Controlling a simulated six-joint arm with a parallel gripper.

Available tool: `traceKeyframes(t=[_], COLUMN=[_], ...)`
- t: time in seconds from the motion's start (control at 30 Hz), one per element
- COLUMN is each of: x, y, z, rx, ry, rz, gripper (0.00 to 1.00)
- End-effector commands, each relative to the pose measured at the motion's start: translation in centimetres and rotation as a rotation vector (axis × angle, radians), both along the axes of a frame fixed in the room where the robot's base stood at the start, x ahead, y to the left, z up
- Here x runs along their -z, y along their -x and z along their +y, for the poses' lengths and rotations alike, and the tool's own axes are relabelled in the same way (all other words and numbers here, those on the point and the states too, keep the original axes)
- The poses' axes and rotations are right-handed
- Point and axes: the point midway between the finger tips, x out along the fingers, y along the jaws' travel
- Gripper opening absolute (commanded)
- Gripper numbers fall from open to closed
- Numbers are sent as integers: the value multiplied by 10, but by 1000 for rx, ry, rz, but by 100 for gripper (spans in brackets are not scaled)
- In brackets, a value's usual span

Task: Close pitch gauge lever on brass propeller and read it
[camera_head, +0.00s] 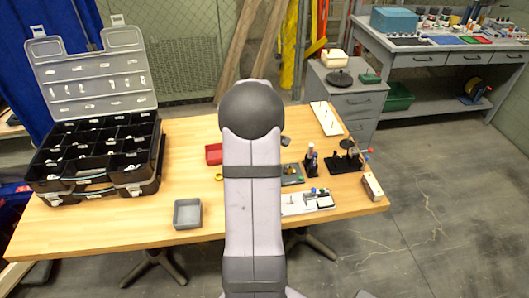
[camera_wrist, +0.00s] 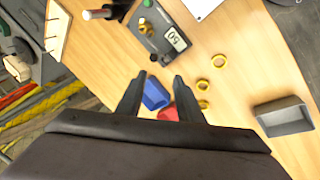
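The pitch gauge is a dark grey plate (camera_head: 291,180) on the wooden table, just right of my arm in the head view. In the wrist view the gauge (camera_wrist: 160,42) lies beyond my fingertips, with a small brass propeller (camera_wrist: 145,27) on it. Its light display (camera_wrist: 177,39) shows digits like "50", turned in the picture. A black knob and a small green knob (camera_wrist: 153,57) show on the gauge; which one belongs to the lever, and its position, I cannot tell. My gripper (camera_wrist: 160,82) is open and empty, apart from the gauge. My arm hides it in the head view.
Yellow rings (camera_wrist: 218,60) and a grey tray (camera_wrist: 285,117) lie to the right. A black compartment case (camera_head: 98,160) fills the table's left.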

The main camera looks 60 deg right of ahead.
Motion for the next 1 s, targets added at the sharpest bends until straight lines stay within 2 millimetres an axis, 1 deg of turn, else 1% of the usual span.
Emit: traceKeyframes(t=[0.17, 0.27, 0.37, 0.47, 0.5, 0.6, 0.7, 0.8, 1.0], x=[2, 11, 29, 51, 60, 77, 84, 84, 83], y=[0, 0, 1, 5, 6, 9, 8, 2, -5], z=[1, 5, 13, 21, 23, 24, 19, 11, -6], rx=[-9, -54, -153, -306, -381, -570, -738, -871, -1045], ry=[0, 3, 12, 35, 50, 104, 174, 248, 348], rz=[8, 49, 142, 295, 371, 581, 793, 984, 1310], gripper=[34, 34, 34, 34, 34, 34, 34, 34, 34])
